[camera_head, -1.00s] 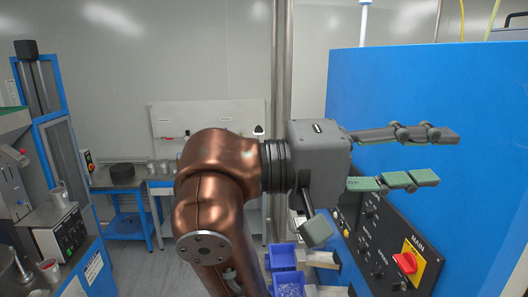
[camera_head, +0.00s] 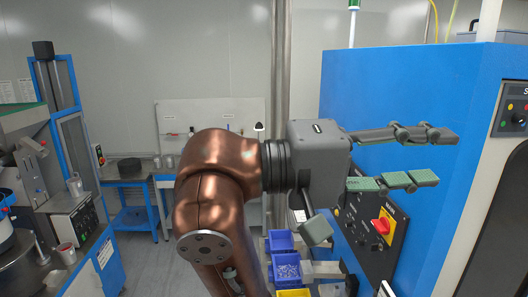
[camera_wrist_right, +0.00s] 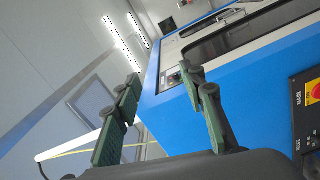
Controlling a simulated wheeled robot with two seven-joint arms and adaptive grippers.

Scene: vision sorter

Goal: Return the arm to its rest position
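My right arm rises from the bottom of the head view, and its gripper (camera_head: 440,157) points to the right in front of the blue machine. Its green-padded fingers are spread apart with nothing between them. In the right wrist view the same gripper (camera_wrist_right: 165,110) is also open and empty, with the blue machine and the wall behind it. My left gripper does not show in either view.
The blue machine (camera_head: 400,90) with a dark control panel and red switch (camera_head: 381,227) stands close at the right. Blue bins (camera_head: 281,241) and a yellow bin (camera_head: 293,293) sit low behind my arm. Another machine (camera_head: 50,180) stands at the left. Floor (camera_head: 150,265) shows between.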

